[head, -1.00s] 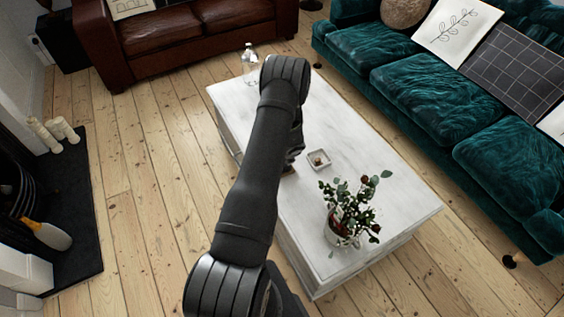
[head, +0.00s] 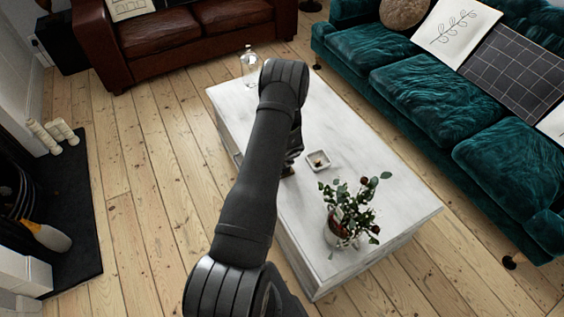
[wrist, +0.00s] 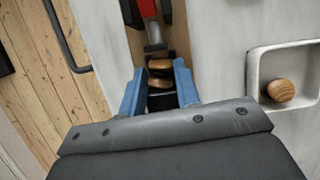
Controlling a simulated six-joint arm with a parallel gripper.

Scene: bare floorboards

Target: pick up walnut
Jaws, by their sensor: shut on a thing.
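My gripper (wrist: 158,84) shows in the wrist view with its two blue fingers closed around a brown, rounded thing (wrist: 160,64), which looks like the walnut. A dark band crosses its middle, and part of it is hidden between the fingers. A second brown, rounded piece (wrist: 281,90) lies in the square white dish (wrist: 252,75) to the right. In the head view my arm hides most of the gripper and what it holds. The dish (head: 318,168) shows there just right of the arm, on the white table.
The white coffee table (head: 370,190) bears a potted plant (head: 345,215) and a glass bottle (head: 250,68). A wooden board (wrist: 180,30) with a red-and-metal tool (wrist: 150,10) lies just beyond the fingers. A teal sofa (head: 420,85) stands right; a brown sofa (head: 190,40) is behind.

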